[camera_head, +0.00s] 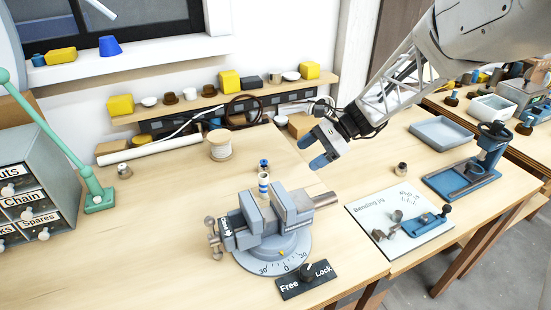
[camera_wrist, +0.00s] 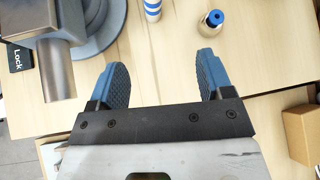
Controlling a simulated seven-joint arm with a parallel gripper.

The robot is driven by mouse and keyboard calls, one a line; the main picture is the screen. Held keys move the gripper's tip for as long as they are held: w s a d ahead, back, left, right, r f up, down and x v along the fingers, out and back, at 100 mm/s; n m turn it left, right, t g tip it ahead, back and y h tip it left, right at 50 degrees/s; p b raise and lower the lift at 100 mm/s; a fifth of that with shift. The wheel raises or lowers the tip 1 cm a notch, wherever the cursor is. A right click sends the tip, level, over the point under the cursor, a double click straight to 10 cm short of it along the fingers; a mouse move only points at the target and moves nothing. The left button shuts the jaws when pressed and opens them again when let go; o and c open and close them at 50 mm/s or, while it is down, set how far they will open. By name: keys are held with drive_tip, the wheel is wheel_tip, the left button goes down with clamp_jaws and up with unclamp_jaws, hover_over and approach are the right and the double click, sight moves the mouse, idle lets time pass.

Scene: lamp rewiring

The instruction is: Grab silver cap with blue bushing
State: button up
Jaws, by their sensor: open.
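The silver cap with blue bushing (camera_wrist: 210,24) stands on the wooden table near the top of the wrist view, its blue top facing up. In the head view the cap (camera_head: 264,166) shows small, just behind a blue-and-white striped cylinder (camera_head: 264,184); that cylinder also shows at the top edge of the wrist view (camera_wrist: 152,7). My gripper (camera_head: 315,150) is in the air to the right of the cap, apart from it. In the wrist view my gripper (camera_wrist: 162,65) has its blue fingers wide apart with bare table between them.
A grey vise (camera_head: 272,222) on a round base stands in front of the cap. The bending jig board (camera_head: 400,222) and a blue tray (camera_head: 441,134) lie to the right. A spool (camera_head: 220,146) stands behind-left. A cardboard box (camera_wrist: 302,133) is at the wrist view's right.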

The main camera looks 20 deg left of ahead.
sight(265, 161)
drive_tip(key=w+a+f, duration=0.1)
drive_tip(key=a+f, duration=0.1)
drive_tip(key=a, duration=0.1)
drive_tip(key=w+a+f+m+g+y, duration=0.1)
drive_tip(key=w+a+f, duration=0.1)
drive_tip(key=a, duration=0.1)
drive_tip(key=w+a+f+m+y, duration=0.1)
drive_tip(key=a+f, duration=0.1)
drive_tip(key=a, duration=0.2)
drive_tip(key=shift+w+f+g, duration=0.1)
drive_tip(key=shift+w+g, duration=0.2)
drive_tip(key=shift+g, duration=0.1)
drive_tip(key=shift+x, duration=1.3)
drive_tip(key=shift+x, duration=2.55)
drive_tip(key=shift+w+a+f, duration=0.1)
drive_tip(key=shift+w, duration=0.05)
drive_tip(key=c, duration=1.1)
drive_tip(key=shift+o, duration=0.2)
